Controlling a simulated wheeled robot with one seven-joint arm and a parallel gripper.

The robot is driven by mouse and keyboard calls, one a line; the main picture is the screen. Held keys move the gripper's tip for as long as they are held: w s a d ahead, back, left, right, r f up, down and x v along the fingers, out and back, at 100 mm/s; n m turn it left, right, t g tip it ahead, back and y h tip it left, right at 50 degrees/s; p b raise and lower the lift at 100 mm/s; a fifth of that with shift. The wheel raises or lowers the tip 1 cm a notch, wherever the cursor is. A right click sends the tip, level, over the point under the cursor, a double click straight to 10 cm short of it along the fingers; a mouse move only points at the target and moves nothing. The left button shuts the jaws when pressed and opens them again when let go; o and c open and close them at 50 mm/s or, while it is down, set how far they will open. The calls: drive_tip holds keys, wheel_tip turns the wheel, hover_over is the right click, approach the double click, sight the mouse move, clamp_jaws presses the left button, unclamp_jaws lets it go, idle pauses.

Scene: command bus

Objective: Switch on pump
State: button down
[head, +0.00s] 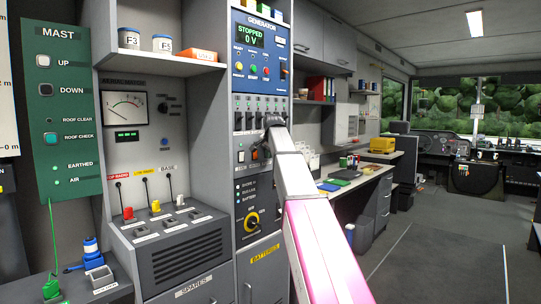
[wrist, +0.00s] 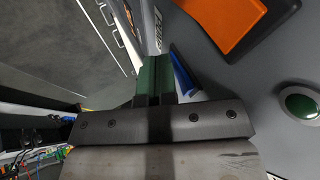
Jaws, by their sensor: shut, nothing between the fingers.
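My gripper (head: 272,122) is at the front of the grey switch column below the blue generator panel (head: 261,55) in the head view. It hides part of the column there. In the wrist view its fingers (wrist: 155,78) are shut and empty, against or close over a grey panel face. An orange switch (wrist: 232,25) lies to the upper right of the fingers, apart from them. A round green button or lamp (wrist: 299,103) is at the right edge. The small orange switch also shows left of my gripper in the head view (head: 255,154). I cannot read which label says pump.
Breaker switches (head: 246,120) sit just left of my gripper. A grey console (head: 178,245) with levers juts out at left. A desk (head: 350,195) stands behind at right, and the aisle floor (head: 430,240) is clear.

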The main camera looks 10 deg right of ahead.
drive_tip(key=shift+r, duration=0.1)
drive_tip(key=shift+r, duration=0.75)
drive_tip(key=shift+w, duration=0.1)
drive_tip(key=s+d+r, duration=0.2)
drive_tip(key=s+r, duration=0.5)
drive_tip(key=s, duration=0.3)
drive_tip(key=shift+d+r, duration=0.2)
drive_tip(key=shift+d, duration=0.1)
